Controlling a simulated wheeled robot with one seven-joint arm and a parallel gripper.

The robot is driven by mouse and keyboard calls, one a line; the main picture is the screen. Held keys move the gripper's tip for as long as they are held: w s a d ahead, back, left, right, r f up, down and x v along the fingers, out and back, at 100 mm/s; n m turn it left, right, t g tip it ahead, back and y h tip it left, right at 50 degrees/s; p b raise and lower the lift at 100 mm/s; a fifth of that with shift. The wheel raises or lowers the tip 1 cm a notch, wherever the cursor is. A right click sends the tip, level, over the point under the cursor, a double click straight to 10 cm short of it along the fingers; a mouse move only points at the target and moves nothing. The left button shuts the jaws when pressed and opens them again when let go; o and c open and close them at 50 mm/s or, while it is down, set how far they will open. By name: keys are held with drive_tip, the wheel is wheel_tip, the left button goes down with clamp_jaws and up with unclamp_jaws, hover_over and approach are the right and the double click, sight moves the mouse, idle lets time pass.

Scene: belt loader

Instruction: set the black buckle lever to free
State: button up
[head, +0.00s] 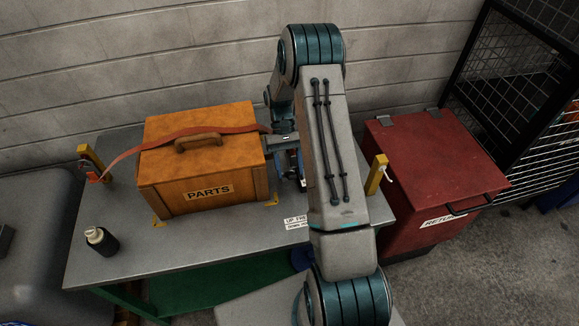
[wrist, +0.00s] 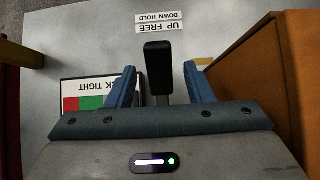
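The black buckle lever (wrist: 158,66) shows in the wrist view between the two blue fingers of my gripper (wrist: 160,72). The fingers are open, with a gap on each side of the lever. I cannot tell whether the lever is up or down. A label reading UP FREE, DOWN HOLD (wrist: 160,22) lies just beyond it, upside down in that view. In the head view, my arm hides the lever, and only part of the label (head: 296,222) shows. An orange strap (head: 190,132) runs over the orange PARTS box (head: 165,166) towards my gripper.
The box stands on a grey table (head: 240,245), close beside my gripper. A red-green card (wrist: 88,95) lies left of the lever in the wrist view. Yellow posts (head: 376,174) stand at the table's sides. A dark bottle (head: 101,240) stands front left; a red bin (head: 430,170) is right.

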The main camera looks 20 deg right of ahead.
drive_tip(key=shift+w, duration=0.1)
drive_tip(key=b+v, duration=0.2)
drive_tip(key=v, duration=1.1)
drive_tip(key=shift+w+r, duration=0.2)
drive_tip(key=shift+r, duration=0.05)
drive_tip(key=shift+d, duration=0.1)
drive_tip(key=s+a+r+n+t+h, duration=0.1)
drive_tip(key=s+a+r+t, duration=0.45)
drive_tip(key=s+r, duration=0.7)
drive_tip(key=s+a+t, duration=0.3)
drive_tip(key=s+t, duration=0.2)
drive_tip(key=s, duration=1)
drive_tip(key=shift+a+n, duration=0.35)
drive_tip(key=shift+n, duration=0.05)
